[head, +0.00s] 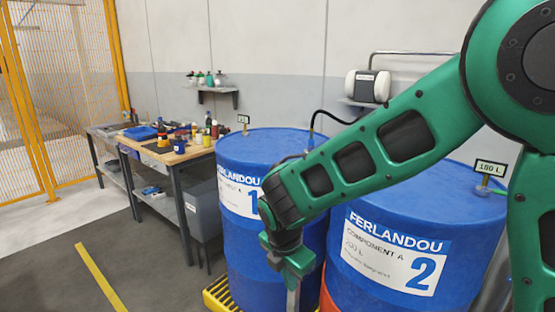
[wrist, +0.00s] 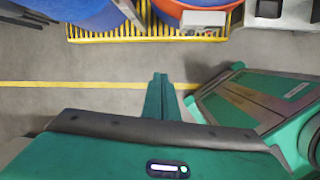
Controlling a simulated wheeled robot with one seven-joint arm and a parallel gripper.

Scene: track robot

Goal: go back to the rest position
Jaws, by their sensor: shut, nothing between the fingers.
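My gripper (head: 293,298) hangs pointing down at the end of my green arm, in front of the two blue drums in the head view. Its lower end is cut off by the bottom edge there. In the wrist view the two green fingers of my gripper (wrist: 159,80) lie together over the bare grey floor, with nothing between them.
Blue drum 1 (head: 270,155) and blue drum 2 (head: 375,280) stand close behind my arm. A yellow pallet (wrist: 130,36) edges the floor below them. A cluttered workbench (head: 175,158) stands left. A yellow line (wrist: 60,84) crosses the clear floor.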

